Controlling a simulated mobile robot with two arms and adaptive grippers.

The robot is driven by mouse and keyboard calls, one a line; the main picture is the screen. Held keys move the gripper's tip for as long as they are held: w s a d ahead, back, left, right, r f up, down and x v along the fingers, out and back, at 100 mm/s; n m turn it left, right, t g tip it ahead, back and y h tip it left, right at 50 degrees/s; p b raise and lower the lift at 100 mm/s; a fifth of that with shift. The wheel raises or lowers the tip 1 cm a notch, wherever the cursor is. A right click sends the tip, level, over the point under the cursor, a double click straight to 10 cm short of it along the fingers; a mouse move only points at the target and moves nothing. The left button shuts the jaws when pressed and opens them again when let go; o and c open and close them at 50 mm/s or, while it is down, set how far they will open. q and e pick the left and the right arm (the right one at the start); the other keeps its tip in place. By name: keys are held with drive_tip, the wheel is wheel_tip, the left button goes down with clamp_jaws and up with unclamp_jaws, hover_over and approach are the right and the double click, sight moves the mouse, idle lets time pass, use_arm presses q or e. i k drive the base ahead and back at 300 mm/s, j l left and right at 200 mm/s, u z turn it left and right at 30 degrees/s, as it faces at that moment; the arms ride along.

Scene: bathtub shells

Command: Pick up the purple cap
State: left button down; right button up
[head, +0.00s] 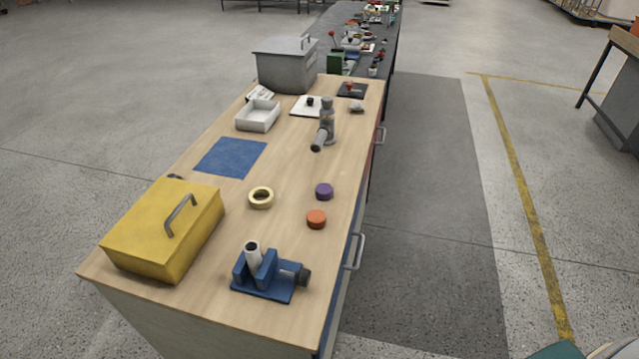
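The purple cap (324,191) is a small round disc lying flat on the wooden workbench (290,255), near its right edge. An orange cap (316,219) lies just in front of it, apart from it. A ring of tape (261,198) lies to its left. Neither of my grippers shows in the head view. Nothing touches or covers the purple cap.
A blue vise (262,277) holding a pale tube and a yellow toolbox (163,230) stand at the near end. A blue mat (231,157), white tray (258,116), grey upright tool (327,118) and grey box (287,66) are farther back. Open floor lies right of the bench.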

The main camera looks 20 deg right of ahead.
sight(323, 190)
drive_tip(key=l+z, duration=0.3)
drive_tip(key=l, duration=0.15)
drive_tip(key=i+l+z, duration=0.1)
drive_tip(key=l+z, duration=0.2)
drive_tip(key=l, duration=0.15)
drive_tip(key=i+l+z, duration=0.1)
drive_tip(key=l+z, duration=0.15)
drive_tip(key=l, duration=0.25)
